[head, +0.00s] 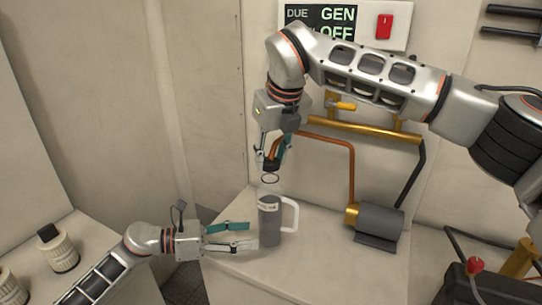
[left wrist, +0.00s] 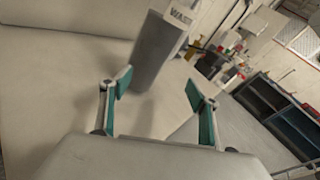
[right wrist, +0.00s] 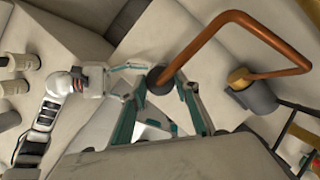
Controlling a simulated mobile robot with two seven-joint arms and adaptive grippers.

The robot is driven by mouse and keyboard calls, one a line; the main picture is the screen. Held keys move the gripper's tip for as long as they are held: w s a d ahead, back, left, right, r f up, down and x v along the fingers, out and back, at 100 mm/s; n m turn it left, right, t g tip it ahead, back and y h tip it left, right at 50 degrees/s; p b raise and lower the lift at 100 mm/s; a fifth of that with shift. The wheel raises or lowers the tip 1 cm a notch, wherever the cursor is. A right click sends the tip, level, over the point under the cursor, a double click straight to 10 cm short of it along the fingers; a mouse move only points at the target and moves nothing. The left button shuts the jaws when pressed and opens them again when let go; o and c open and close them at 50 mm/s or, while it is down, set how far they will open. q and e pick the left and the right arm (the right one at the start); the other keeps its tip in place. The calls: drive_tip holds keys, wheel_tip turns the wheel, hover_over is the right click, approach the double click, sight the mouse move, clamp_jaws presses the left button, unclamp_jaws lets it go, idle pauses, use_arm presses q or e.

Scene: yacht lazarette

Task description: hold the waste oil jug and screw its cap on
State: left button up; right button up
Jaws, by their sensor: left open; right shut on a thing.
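The waste oil jug (head: 270,226) is a grey upright cylinder with a white handle on its right, standing on the pale bench. In the left wrist view the jug (left wrist: 163,50) shows part of a "WAS" label. My left gripper (head: 254,235) is open at the jug's left side. In the left wrist view the jug lies just beyond its spread fingertips, and contact cannot be told. My right gripper (head: 270,164) is shut on the dark round cap (right wrist: 158,80), above the jug. A thin dark ring shows between the fingertips and the jug top.
A grey cylindrical pump (head: 380,218) with an orange pipe (head: 352,175) stands right of the jug. Pale canisters (head: 60,252) stand on the left ledge. A dark box (head: 485,285) is at lower right. The bench front (head: 310,280) is clear.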

sight(260, 235)
use_arm(q)
drive_tip(key=m, duration=0.1)
drive_tip(key=w+a+f+m+g+y, duration=0.1)
drive_tip(key=m, duration=0.1)
drive_tip(key=shift+w+a+f+y, duration=0.1)
drive_tip(key=shift+a+y, duration=0.1)
drive_tip(key=shift+y, duration=0.1)
drive_tip(key=shift+d+m, duration=0.15)
drive_tip(key=shift+m, duration=0.15)
drive_tip(key=shift+x, duration=4.85)
drive_tip(key=shift+f, duration=0.1)
drive_tip(key=c, duration=0.9)
drive_tip(key=o, duration=1.1)
drive_tip(key=shift+a, duration=0.25)
drive_tip(key=shift+s+a+r, duration=0.25)
drive_tip(key=shift+a, duration=0.25)
